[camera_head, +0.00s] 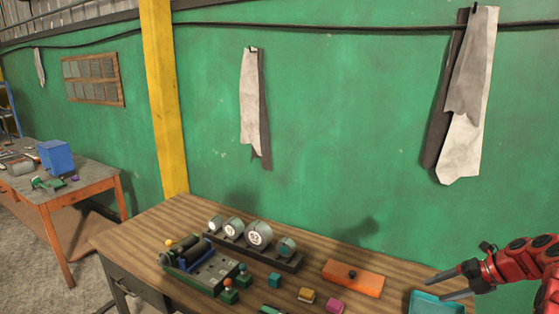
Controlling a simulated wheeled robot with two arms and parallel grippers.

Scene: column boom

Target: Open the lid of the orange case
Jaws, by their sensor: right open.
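The orange case (353,283) lies on the wooden workbench, right of the middle of the head view. It is a low, flat box with a small dark knob on top, and its lid looks shut. My right gripper (436,289) comes in from the right edge. Its two grey fingers are spread apart and empty. They point left towards the case, with a gap between them and its right end. My left gripper is not in view.
A teal tray (424,305) lies below my right gripper. A rack of grey cylinders (259,240) and a green-grey fixture (205,268) stand left of the case. Small teal, yellow and magenta (335,306) blocks lie nearby. A green wall closes off the back.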

